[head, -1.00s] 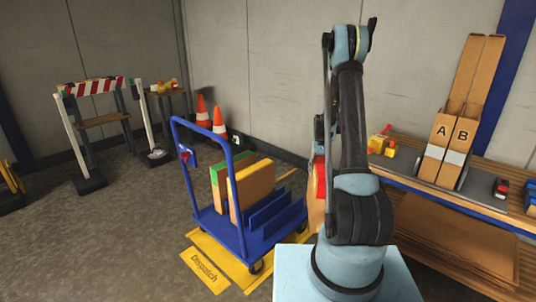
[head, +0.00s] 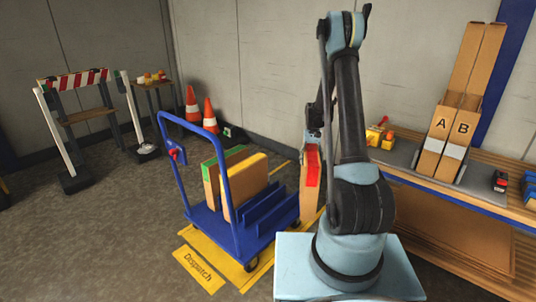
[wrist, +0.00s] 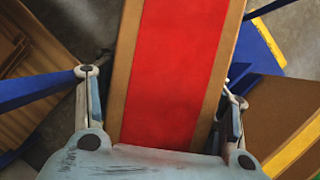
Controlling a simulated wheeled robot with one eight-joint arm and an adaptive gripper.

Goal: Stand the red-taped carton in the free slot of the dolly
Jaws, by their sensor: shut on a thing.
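The red-taped carton (head: 309,190) is a tall brown slab with a red band, held upright just right of the dolly in the head view. My gripper (head: 314,143) is shut on its top, partly hidden by my arm. In the wrist view the red band (wrist: 180,65) fills the middle, with a finger of my gripper (wrist: 162,85) on each side. The blue dolly (head: 207,222) carries a green-taped carton (head: 209,184) and a yellow-taped carton (head: 238,201). An empty slot shows between blue dividers (head: 268,212) on its right side. The carton's bottom is partly hidden by my arm.
The dolly stands on a yellow floor mat marked Dispatch (head: 197,268); its tall blue handle (head: 193,128) is on the left. A bench (head: 500,197) with upright cartons A and B (head: 447,147) is at right. Traffic cones (head: 210,118) and a striped barrier (head: 85,80) stand behind.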

